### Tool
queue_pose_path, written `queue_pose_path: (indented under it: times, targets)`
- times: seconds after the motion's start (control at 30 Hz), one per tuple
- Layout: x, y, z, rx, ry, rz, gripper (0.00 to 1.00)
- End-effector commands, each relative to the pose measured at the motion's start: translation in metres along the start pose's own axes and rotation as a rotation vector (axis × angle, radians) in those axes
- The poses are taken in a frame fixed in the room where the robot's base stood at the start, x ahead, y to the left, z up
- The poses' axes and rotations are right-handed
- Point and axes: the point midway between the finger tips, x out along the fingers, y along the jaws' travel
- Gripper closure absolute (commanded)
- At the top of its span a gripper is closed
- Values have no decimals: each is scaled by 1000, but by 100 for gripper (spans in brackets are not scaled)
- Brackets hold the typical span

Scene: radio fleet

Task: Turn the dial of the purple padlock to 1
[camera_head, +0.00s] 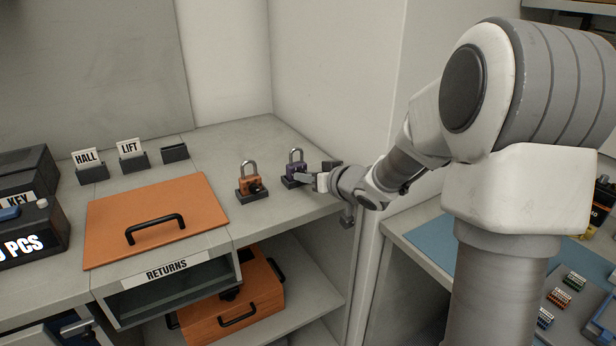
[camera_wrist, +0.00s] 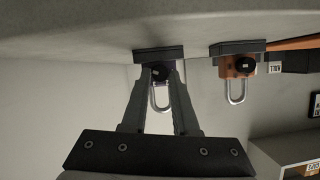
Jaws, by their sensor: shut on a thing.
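The purple padlock (camera_head: 296,169) stands upright in a dark base on the grey counter, near its right end, with its shackle up. My gripper (camera_head: 308,177) reaches it from the right and is shut on its dial. In the wrist view, which is upside down, the two fingers of my gripper (camera_wrist: 160,76) close around the black dial (camera_wrist: 160,72), and the silver shackle (camera_wrist: 160,99) shows between them. The number on the dial is too small to read, and the fingers hide most of the purple body.
An orange padlock (camera_head: 250,184) in a similar base stands just left of the purple one. An orange panel with a black handle (camera_head: 155,221) lies further left. Signs reading HALL (camera_head: 88,158) and LIFT (camera_head: 130,148) stand behind it. A wall rises behind the purple padlock.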

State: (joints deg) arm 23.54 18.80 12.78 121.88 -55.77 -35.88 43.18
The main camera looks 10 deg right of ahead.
Motion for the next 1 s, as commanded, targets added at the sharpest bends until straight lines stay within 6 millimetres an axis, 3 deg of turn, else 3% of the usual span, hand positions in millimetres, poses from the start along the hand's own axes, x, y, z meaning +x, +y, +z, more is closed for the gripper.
queue_pose_path:
  times: [0.6,1.0]
  targets:
    - [2,-4,4,-339,2,140,100]
    - [0,-4,1,-368,-1,153,100]
